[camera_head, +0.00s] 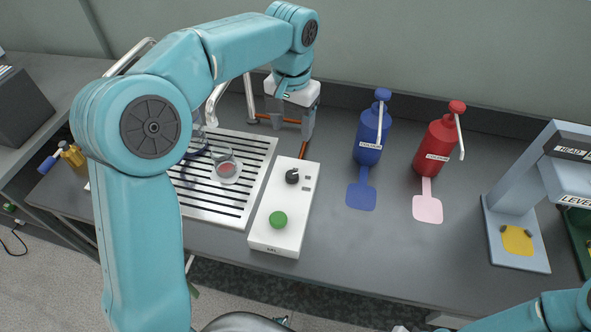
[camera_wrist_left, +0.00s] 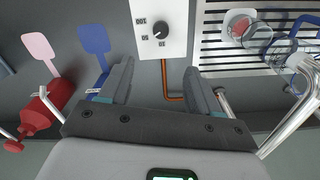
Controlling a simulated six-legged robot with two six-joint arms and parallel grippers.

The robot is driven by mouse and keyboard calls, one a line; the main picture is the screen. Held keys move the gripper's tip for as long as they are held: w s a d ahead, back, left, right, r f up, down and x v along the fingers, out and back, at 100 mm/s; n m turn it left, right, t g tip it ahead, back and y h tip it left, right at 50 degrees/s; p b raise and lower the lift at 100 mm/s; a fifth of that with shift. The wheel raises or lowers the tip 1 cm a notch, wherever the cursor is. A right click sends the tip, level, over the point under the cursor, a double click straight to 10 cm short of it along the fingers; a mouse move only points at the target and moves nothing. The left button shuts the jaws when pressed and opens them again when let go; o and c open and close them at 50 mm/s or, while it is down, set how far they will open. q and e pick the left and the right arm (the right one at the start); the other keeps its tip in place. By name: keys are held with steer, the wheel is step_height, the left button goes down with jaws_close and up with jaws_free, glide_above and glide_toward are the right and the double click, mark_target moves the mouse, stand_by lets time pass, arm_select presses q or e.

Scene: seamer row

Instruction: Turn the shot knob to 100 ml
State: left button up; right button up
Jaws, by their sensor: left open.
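The shot knob (camera_head: 292,176) is a small black knob on the far part of a white control box (camera_head: 266,236), which also has a green button (camera_head: 278,219). In the left wrist view the knob (camera_wrist_left: 160,30) shows from above, with upside-down printed numbers around it, one reading 100. A pale mark shows on the knob, but its exact setting is too small to tell. My left gripper (camera_head: 291,127) is open and empty, pointing down just beyond the box's far end. In the left wrist view its fingertips (camera_wrist_left: 160,72) stand apart from the knob.
A slotted drain tray (camera_head: 212,207) with clear glassware lies left of the box. A blue pump bottle (camera_head: 370,138) and a red one (camera_head: 435,148) stand right, with a grey machine (camera_head: 508,230) farther right. An orange-brown pipe (camera_wrist_left: 176,99) runs behind the box. Bench between box and bottles is clear.

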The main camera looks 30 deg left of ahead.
mark_target(292, 174)
arm_select(q)
step_height(292, 174, down, 15)
steer(key=shift+f, duration=0.1)
steer(key=shift+s+a+f, duration=0.1)
steer(key=shift+s+f, duration=0.1)
steer(key=shift+f, duration=0.15)
steer(key=shift+w, duration=0.1)
steer(key=c, duration=1)
